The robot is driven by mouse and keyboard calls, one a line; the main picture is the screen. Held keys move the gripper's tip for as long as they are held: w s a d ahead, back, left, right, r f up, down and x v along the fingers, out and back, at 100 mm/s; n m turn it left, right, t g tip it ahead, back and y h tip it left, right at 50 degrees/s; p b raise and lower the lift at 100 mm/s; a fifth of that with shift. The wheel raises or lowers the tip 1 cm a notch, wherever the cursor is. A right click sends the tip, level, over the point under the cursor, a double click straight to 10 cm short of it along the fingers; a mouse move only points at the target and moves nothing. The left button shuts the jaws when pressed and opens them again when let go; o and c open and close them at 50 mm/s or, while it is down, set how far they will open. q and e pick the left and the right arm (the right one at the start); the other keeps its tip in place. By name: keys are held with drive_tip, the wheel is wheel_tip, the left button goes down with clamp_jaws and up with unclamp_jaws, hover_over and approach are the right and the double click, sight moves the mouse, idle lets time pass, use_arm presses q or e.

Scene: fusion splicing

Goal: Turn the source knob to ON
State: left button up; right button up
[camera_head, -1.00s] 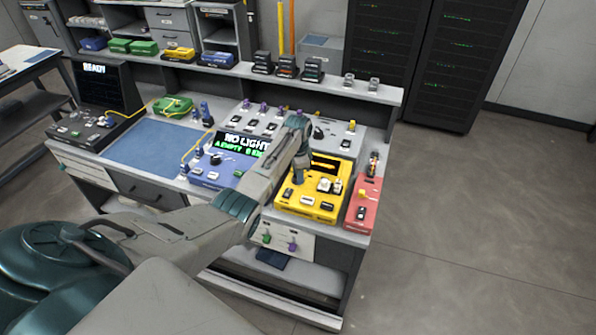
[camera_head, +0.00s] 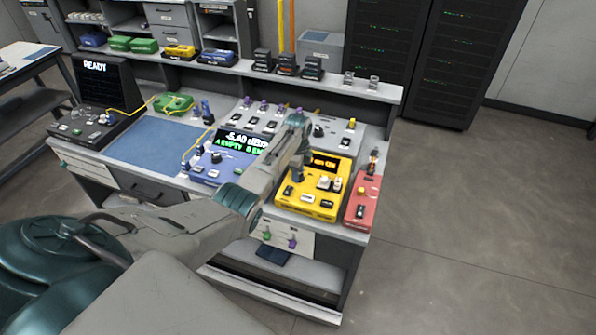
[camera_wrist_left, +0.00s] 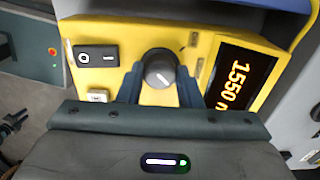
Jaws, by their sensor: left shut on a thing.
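The yellow source box (camera_head: 318,207) stands at the front right of the bench, its display (camera_head: 325,163) lit with orange characters. In the left wrist view the display (camera_wrist_left: 241,82) reads about "1550 n". My left gripper (camera_head: 297,174) points down at the box. In the wrist view its two dark fingers (camera_wrist_left: 159,84) are shut on the round grey knob (camera_wrist_left: 159,71), one on each side. The knob's white pointer line is tilted. The knob is hidden behind the gripper in the head view. My right gripper is in neither view.
A blue meter (camera_head: 212,170) with a green-lit screen (camera_head: 243,142) stands left of the box. A red box (camera_head: 361,202) stands close on its right. A black rocker switch (camera_wrist_left: 97,56) is beside the knob. The floor at the right is clear.

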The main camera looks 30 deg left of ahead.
use_arm(q)
drive_tip(key=shift+w+r, duration=0.1)
drive_tip(key=shift+r, duration=0.05)
drive_tip(key=o, duration=1)
drive_tip(key=shift+r+b, duration=1.35)
drive_tip(key=shift+r, duration=4)
